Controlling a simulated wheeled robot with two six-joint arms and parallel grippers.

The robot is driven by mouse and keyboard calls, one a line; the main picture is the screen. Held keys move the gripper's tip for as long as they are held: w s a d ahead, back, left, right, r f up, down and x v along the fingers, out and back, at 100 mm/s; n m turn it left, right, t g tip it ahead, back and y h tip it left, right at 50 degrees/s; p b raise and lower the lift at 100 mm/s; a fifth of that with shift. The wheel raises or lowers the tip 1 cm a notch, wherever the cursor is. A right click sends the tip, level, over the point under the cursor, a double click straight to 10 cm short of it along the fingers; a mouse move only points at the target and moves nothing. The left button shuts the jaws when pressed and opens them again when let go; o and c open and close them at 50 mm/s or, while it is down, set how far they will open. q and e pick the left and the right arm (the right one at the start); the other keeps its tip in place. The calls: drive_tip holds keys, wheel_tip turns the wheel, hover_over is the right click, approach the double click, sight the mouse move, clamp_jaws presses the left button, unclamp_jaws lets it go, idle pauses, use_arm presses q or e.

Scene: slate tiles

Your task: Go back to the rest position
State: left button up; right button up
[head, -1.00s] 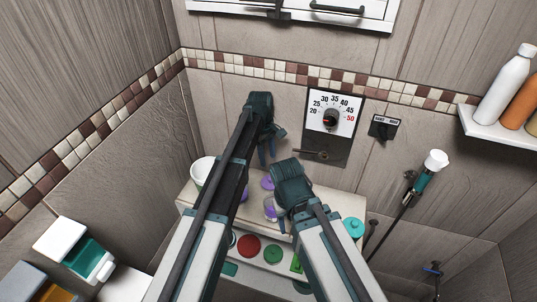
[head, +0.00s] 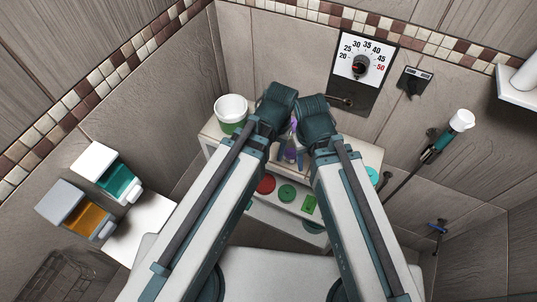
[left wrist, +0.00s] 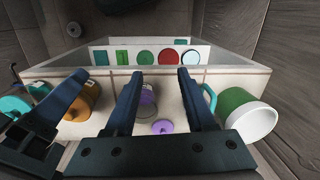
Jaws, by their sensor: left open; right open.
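In the head view my left gripper (head: 278,106) and my right gripper (head: 314,118) are side by side above the stand against the tiled wall. Their fingers are mostly hidden there by the arms. In the left wrist view my left gripper (left wrist: 160,84) is open, with its two fingers apart and nothing held between them. Part of my right gripper (left wrist: 58,108) shows at the left of that view, close to the left one.
A white-and-green tub (head: 231,113) stands on the left of the stand's top (head: 368,155). The stand's front has red and green discs. A dial panel (head: 373,97) is on the wall behind. Teal (head: 118,184) and orange (head: 86,219) dispensers are at left.

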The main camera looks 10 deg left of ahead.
use_arm(q)
drive_tip(key=shift+s+a+m, duration=0.2)
drive_tip(key=shift+s+m, duration=0.15)
drive_tip(key=shift+s, duration=0.25)
drive_tip(key=shift+s+a+m, duration=0.15)
drive_tip(key=shift+s+m, duration=0.2)
drive_tip(key=shift+s, duration=0.25)
wheel_tip(320, 180, down, 3)
drive_tip(key=b, duration=0.2)
drive_tip(key=shift+r+b, duration=0.1)
drive_tip(key=shift+b, duration=0.3)
